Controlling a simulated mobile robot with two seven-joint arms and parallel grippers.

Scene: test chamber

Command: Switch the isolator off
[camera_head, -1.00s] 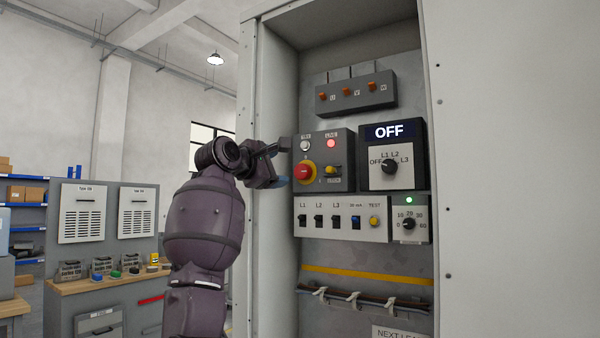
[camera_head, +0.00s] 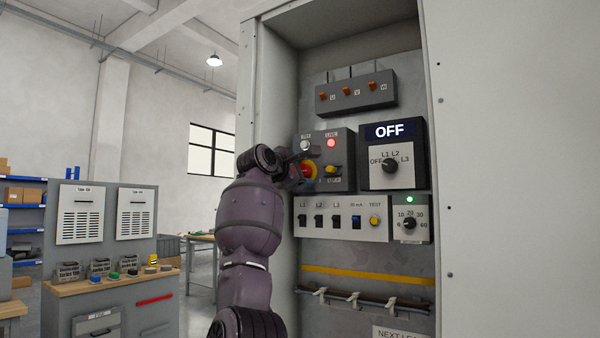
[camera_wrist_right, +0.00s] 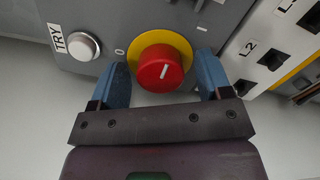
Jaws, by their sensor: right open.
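The isolator is a red rotary knob (camera_head: 309,170) on a yellow disc, on the grey box (camera_head: 345,155) inside the open cabinet; my right gripper partly covers it in the head view. In the right wrist view the red knob (camera_wrist_right: 158,72) bears a white line, roughly upright in that picture, with a 0 mark to its left. My right gripper (camera_wrist_right: 163,62) is open, its blue fingers on either side of the knob. No contact shows clearly. A red LIVE lamp (camera_head: 331,143) is lit. My left gripper is not in view.
A white TRY button (camera_wrist_right: 84,46) is close to one finger. Breaker switches (camera_head: 318,221) line the panel below, and a selector (camera_head: 389,166) under an OFF display is at right. The cabinet's left wall (camera_head: 268,120) is near my arm.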

